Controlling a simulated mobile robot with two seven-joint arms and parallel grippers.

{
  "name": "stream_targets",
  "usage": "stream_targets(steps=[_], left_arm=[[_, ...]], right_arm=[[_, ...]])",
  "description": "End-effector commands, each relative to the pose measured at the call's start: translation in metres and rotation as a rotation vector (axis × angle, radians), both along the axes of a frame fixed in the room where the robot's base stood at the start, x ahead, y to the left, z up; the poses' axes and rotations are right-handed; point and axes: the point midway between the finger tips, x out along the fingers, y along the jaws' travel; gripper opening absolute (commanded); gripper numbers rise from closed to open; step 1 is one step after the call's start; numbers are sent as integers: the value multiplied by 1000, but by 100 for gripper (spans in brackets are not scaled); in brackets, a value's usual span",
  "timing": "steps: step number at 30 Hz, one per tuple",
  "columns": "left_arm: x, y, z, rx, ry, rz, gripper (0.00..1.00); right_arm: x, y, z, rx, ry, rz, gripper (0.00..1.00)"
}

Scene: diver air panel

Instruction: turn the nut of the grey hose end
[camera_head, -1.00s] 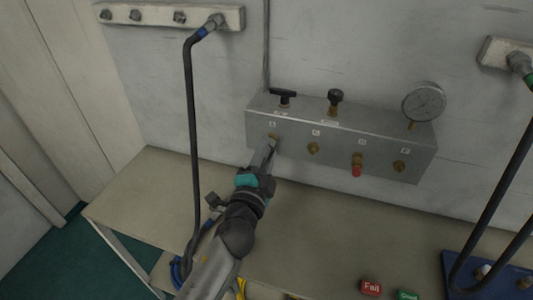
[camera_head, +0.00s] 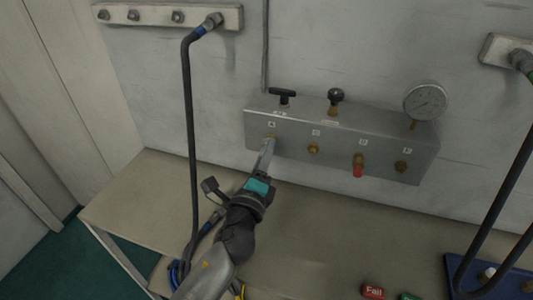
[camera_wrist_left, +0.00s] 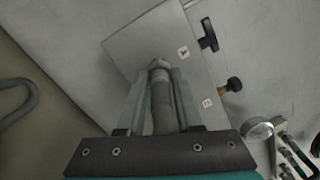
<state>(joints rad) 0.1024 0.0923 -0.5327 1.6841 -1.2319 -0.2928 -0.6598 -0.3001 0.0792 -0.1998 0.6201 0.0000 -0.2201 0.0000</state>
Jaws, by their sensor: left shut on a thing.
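My left gripper (camera_head: 267,153) reaches up to the leftmost port of the grey metal panel (camera_head: 285,150). In the left wrist view its two fingers (camera_wrist_left: 160,88) are shut on the grey hose end (camera_wrist_left: 162,108), one on each side. The nut (camera_wrist_left: 160,65) shows at the tip between the fingers, against the panel face (camera_wrist_left: 150,40). I cannot tell how far it is threaded on. In the head view the hose end is mostly hidden by the gripper. My right gripper is not in view.
The panel carries a black T-handle (camera_head: 283,96), a black knob (camera_head: 335,97), a gauge (camera_head: 425,100) and a red-tipped port (camera_head: 358,166). A dark hose (camera_head: 190,130) hangs left of my arm from a wall rail (camera_head: 160,15). Red Fail block (camera_head: 373,291) lies on the bench (camera_head: 130,190).

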Motion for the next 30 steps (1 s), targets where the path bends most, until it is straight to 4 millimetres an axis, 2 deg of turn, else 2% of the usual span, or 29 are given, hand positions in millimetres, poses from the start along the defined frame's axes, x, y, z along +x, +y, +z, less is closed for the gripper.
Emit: stream_targets(steps=[1,21,22,30], left_arm=[[-2,0,-6,23,5,0,0],[-2,0,-8,82,-12,3,0],[-2,0,-8,82,-11,3,35],[-1,0,-5,79,-16,5,64]], right_arm=[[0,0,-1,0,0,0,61],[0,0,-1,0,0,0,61],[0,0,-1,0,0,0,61],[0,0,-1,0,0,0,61]])
